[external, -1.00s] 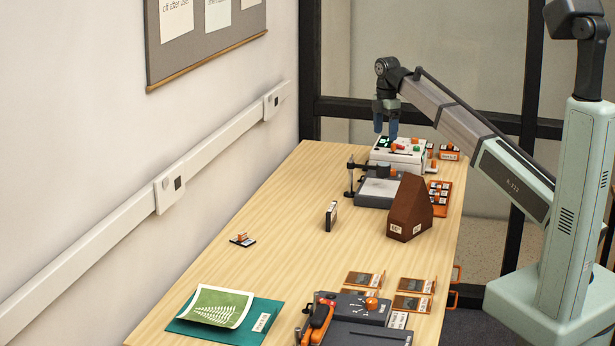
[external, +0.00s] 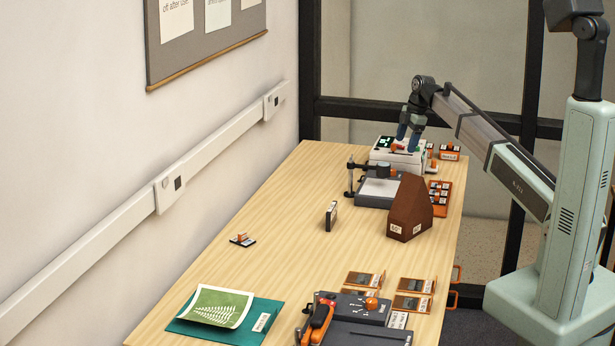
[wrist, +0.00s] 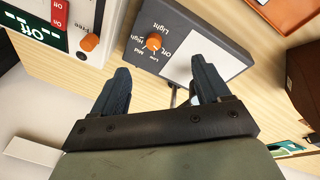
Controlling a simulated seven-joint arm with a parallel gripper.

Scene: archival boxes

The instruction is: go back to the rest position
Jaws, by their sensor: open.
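My gripper (external: 409,138) is open and hangs over the far end of the table, in front of the white device with the green display (external: 396,155). In the wrist view its two dark blue fingers (wrist: 158,88) are spread wide with nothing between them. Beyond them is a dark grey unit (wrist: 190,45) with an orange knob (wrist: 154,42) and a pale panel. The white device also shows at the upper left of the wrist view (wrist: 75,62), with its display reading "Off". No rest position is marked in view.
A brown house-shaped box (external: 409,208) stands nearer on the table's right side. A small black upright piece (external: 331,216) is near the middle. A teal folder (external: 246,335) and a grey orange-handled machine (external: 365,335) are at the near end. The table's left middle is mostly clear.

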